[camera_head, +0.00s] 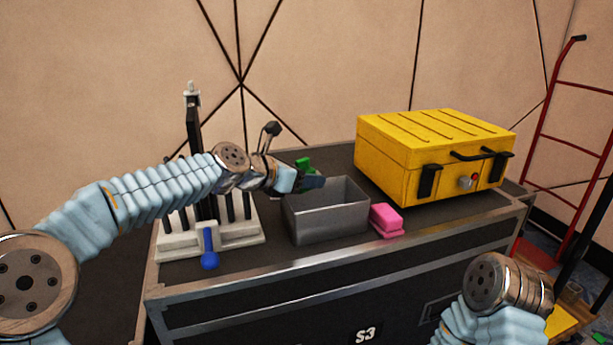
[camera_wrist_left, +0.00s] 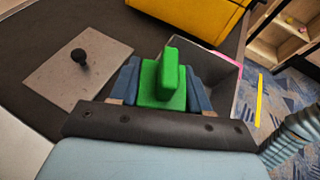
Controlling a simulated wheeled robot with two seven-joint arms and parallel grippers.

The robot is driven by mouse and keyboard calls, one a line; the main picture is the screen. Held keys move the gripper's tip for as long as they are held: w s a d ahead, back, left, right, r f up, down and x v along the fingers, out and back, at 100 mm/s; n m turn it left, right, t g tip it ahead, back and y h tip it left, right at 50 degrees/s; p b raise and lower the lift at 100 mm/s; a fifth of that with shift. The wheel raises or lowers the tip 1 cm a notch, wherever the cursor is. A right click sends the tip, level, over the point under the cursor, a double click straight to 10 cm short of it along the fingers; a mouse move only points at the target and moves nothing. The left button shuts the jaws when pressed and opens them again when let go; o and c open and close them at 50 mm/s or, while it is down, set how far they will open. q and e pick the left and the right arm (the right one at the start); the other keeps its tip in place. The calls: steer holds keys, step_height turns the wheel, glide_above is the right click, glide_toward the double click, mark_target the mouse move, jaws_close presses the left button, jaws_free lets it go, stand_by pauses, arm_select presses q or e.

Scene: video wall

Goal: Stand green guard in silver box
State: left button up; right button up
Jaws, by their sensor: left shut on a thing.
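The green guard (camera_head: 304,164) is held in my left gripper (camera_head: 310,181), above the back left part of the silver box (camera_head: 330,222). The box is open at the top and stands on the black case. In the left wrist view the green guard (camera_wrist_left: 162,82) sits between the two blue fingers, with an upright part rising from a wider block. The silver box (camera_wrist_left: 236,88) is partly hidden behind the gripper there. Whether the guard touches the box cannot be told. Only part of my right arm shows at the lower right; its gripper is out of view.
A pink block (camera_head: 386,219) lies right of the silver box. A yellow case (camera_head: 430,160) stands behind it. A white rack (camera_head: 180,245) with black posts and a blue-handled piece (camera_head: 208,250) is at left. A grey plate with a black knob (camera_wrist_left: 80,57) lies beside the gripper.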

arm_select(q)
steer(key=o, duration=1)
steer(key=shift+f, duration=0.1)
steer(key=shift+o, duration=0.2)
steer(key=shift+r, duration=0.4)
steer(key=v, duration=1.2)
steer(key=shift+b, duration=0.45)
